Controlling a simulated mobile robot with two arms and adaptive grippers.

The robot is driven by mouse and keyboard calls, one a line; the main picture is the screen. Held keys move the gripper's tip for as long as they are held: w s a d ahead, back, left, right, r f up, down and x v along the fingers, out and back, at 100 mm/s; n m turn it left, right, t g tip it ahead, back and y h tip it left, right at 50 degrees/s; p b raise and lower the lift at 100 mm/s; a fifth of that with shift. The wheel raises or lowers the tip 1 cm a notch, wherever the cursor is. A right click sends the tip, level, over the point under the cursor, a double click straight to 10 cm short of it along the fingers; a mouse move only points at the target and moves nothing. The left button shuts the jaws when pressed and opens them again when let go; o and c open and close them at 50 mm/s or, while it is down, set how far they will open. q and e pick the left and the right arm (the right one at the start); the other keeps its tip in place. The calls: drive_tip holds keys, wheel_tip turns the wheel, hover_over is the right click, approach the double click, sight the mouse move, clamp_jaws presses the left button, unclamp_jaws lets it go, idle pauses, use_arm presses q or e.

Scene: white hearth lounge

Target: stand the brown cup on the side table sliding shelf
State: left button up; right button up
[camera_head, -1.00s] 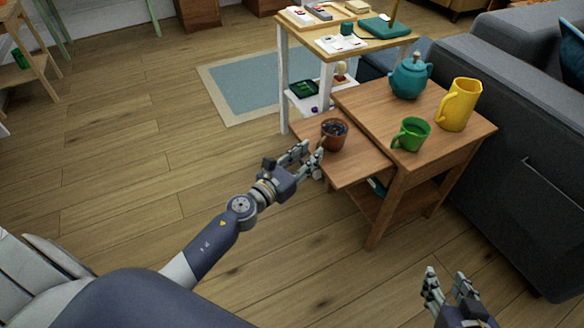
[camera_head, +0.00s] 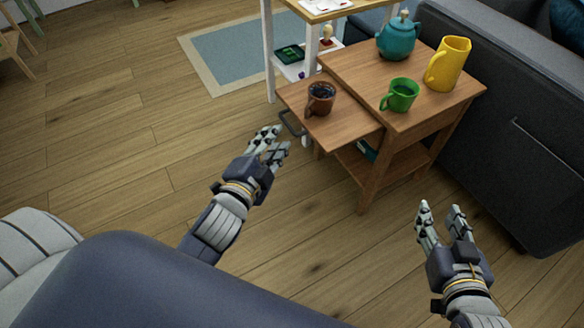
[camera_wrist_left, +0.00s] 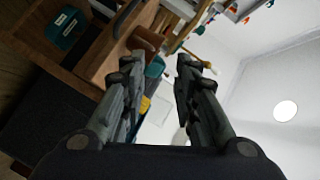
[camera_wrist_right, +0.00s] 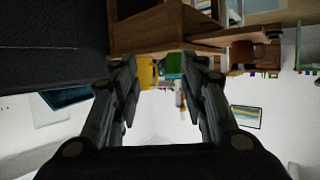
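The brown cup (camera_head: 320,99) stands upright on the side table's pulled-out sliding shelf (camera_head: 342,128), with dark contents showing inside. It also shows in the left wrist view (camera_wrist_left: 145,40). The side table (camera_head: 440,108) stands beside the sofa. My left gripper (camera_head: 270,138) is open and empty, in front of the shelf's left edge and apart from the cup. A dark handle (camera_head: 291,124) sticks out from the shelf's front edge near it. My right gripper (camera_head: 441,208) is open and empty above the floor, in front of the table.
A teal teapot (camera_head: 398,38), a green mug (camera_head: 401,95) and a yellow pitcher (camera_head: 448,63) stand on the tabletop. A light shelf unit (camera_head: 268,50) stands behind the table. The dark sofa (camera_head: 520,130) blocks the right side. The wooden floor (camera_head: 100,140) at left is clear.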

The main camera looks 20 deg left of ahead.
use_arm(q)
drive_tip(key=s+d+n+g+h, duration=0.3)
drive_tip(key=s+d+n, duration=0.2)
drive_tip(key=d+n, duration=0.2)
drive_tip(key=n, duration=0.2)
drive_tip(key=shift+f+n, duration=0.3)
drive_tip(key=shift+n, duration=0.1)
